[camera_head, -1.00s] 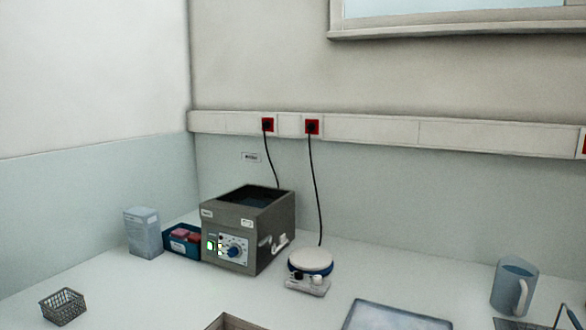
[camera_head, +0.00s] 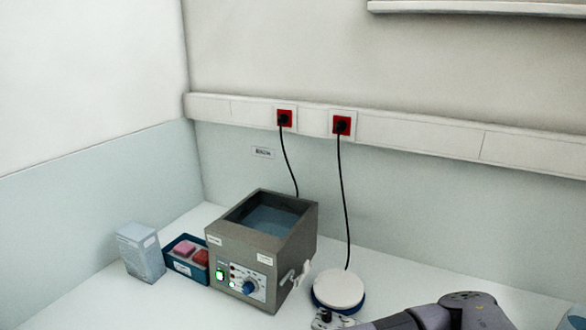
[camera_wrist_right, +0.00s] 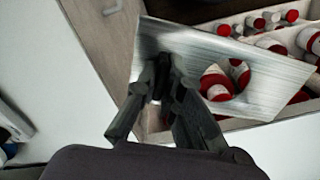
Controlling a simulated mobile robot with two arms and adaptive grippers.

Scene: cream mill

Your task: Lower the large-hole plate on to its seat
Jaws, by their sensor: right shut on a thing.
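A brushed metal plate (camera_wrist_right: 270,82) with a large hole is in the right wrist view, tilted in the picture. My right gripper (camera_wrist_right: 165,80) is shut on its near edge. Red-and-white objects show through the hole. A grey water bath (camera_head: 230,256) stands on the bench in the head view. Its top is open and bluish liquid shows inside. A green light is lit on its front panel. My right arm shows at the bottom right of the head view, but its gripper and the plate are outside that view. My left gripper is in neither view.
A wooden-walled box with several red-and-white objects (camera_wrist_right: 290,17) lies beyond the plate. Beside the bath are a blue tray (camera_head: 178,266) with pink and red blocks, a pale carton (camera_head: 140,252) and a round white-topped device (camera_head: 339,288). Black cables run to red wall sockets.

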